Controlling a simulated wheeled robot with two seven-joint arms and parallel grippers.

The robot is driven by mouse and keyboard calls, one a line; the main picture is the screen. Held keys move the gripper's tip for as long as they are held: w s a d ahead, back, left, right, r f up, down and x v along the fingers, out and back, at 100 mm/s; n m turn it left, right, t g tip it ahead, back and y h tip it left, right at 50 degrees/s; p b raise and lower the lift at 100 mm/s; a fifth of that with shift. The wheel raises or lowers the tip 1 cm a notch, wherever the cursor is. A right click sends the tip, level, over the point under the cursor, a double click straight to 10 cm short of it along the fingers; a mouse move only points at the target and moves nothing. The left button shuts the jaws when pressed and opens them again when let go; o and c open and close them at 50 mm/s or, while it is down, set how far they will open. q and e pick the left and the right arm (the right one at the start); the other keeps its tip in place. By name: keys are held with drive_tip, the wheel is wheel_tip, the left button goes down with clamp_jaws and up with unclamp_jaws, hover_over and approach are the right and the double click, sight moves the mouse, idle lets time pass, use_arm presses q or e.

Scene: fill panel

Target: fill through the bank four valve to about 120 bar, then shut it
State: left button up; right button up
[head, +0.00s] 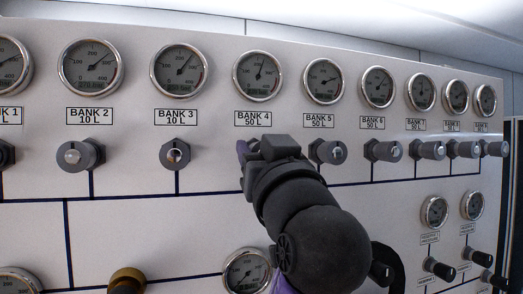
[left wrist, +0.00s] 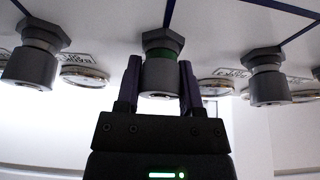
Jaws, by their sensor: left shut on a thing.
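My left gripper (head: 245,152) reaches the panel below the BANK 4 label (head: 253,118) and hides the bank four valve in the head view. In the left wrist view, the two fingers of the gripper (left wrist: 160,88) are shut on the sides of the grey bank four valve knob (left wrist: 161,76). A green ring (left wrist: 163,50) shows between the knob and its hex collar. The bank 4 gauge (head: 258,76) has its needle pointing up and slightly right. A lower gauge (head: 247,271) is partly hidden by my arm; its reading is too small to tell. My right gripper is not in view.
The bank 3 valve (head: 175,154) and bank 5 valve (head: 328,152) stand on either side of the gripper. More gauges and valves run along the row. A brass-coloured knob (head: 127,281) sits at the bottom left. Smaller gauges and knobs (head: 440,268) are at lower right.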

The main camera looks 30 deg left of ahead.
use_arm(q)
clamp_jaws()
drive_tip(key=shift+f+n+g+b, duration=0.25)
drive_tip(key=shift+n+g+b, duration=0.05)
drive_tip(key=shift+n+b, duration=0.55)
drive_tip(key=shift+r+n+g+y+b, duration=0.15)
drive_tip(key=shift+n+g+y+b, duration=0.25)
drive_tip(key=shift+n+y+b, duration=0.25)
drive_tip(key=shift+r, duration=0.1)
drive_tip(key=o, duration=1)
unclamp_jaws()
drive_tip(key=b+v, duration=0.5)
drive_tip(key=v, duration=0.5)
drive_tip(key=shift+r, duration=0.1)
